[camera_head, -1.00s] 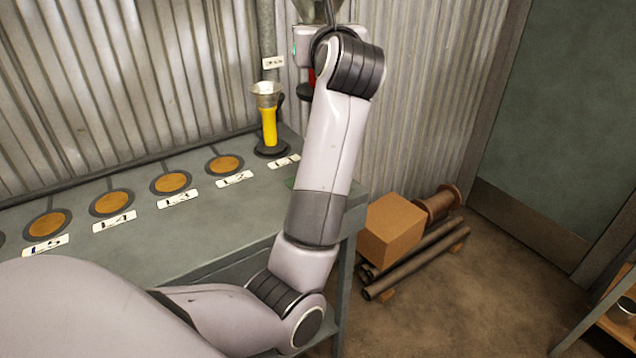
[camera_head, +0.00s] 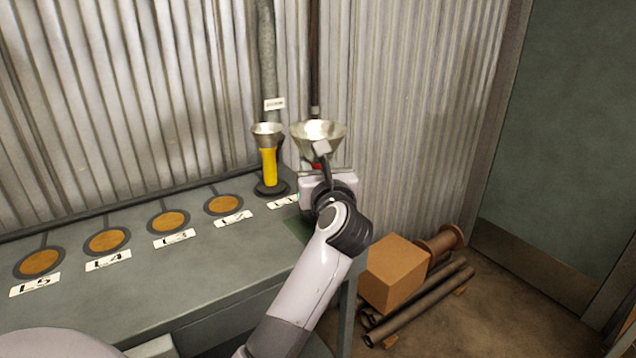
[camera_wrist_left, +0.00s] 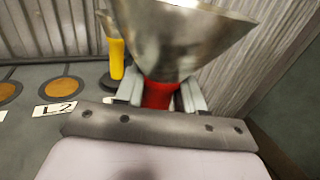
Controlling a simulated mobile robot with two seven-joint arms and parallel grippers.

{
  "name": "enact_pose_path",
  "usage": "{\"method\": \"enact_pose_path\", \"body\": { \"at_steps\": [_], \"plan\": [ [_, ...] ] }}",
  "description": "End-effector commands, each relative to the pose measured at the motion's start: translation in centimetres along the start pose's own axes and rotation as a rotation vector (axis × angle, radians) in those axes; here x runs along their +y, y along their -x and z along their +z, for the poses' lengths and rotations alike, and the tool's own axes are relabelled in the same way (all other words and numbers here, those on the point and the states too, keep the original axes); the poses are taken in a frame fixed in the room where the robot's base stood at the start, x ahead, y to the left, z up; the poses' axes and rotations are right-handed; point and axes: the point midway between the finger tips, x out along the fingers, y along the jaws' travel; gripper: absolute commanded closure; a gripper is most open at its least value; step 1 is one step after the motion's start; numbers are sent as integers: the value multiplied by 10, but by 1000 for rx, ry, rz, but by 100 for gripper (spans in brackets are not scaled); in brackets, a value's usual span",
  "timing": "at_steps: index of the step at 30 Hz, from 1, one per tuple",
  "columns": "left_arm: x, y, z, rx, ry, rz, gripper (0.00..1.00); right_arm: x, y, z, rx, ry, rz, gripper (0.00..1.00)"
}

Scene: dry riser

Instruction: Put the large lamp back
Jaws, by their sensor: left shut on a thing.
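The large lamp (camera_head: 317,135) has a wide silver flared head and a red body. My left gripper (camera_head: 314,168) is shut on its red body and holds it upright near the bench's right end. In the left wrist view the silver head (camera_wrist_left: 180,35) rises above the red body (camera_wrist_left: 160,93), which sits between the fingers. The lamp's lower end is hidden by my gripper. A smaller yellow lamp (camera_head: 269,165) with a silver head stands on a dark round base just left of the held lamp. My right gripper is not in view.
The grey bench (camera_head: 200,265) carries a row of empty round orange pads, such as the one by label L2 (camera_head: 223,204). A green patch (camera_head: 297,229) lies at the bench's right end. A corrugated wall stands behind. A cardboard box (camera_head: 393,275) and pipes (camera_head: 420,303) lie on the floor.

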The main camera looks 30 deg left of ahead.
Motion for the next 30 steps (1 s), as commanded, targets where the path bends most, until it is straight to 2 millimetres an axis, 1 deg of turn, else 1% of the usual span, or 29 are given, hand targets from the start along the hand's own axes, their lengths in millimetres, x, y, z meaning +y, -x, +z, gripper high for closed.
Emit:
{"method": "enact_pose_path", "body": {
  "at_steps": [1, 3, 6, 15, 19, 20, 21, 22, 30],
  "plan": [
    [0, 0, -9, -3, -5, 0, 100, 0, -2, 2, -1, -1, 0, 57],
    [0, 0, -19, -4, -5, 1, 100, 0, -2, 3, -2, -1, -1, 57],
    [0, 0, -27, -5, -2, 0, 100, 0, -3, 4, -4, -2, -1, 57],
    [0, 0, -28, -5, 0, -1, 100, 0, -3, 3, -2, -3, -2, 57],
    [0, 0, -33, -5, 1, 0, 100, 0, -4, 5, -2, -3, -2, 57],
    [0, 0, -34, 1, -2, 0, 52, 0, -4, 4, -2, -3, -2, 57],
    [0, 0, -34, 1, -2, 0, 39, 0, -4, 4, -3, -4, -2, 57],
    [0, 0, -34, 1, -2, 0, 36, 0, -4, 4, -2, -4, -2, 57],
    [0, 0, -33, 1, -2, 0, 36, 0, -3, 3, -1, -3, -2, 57]
  ]
}}
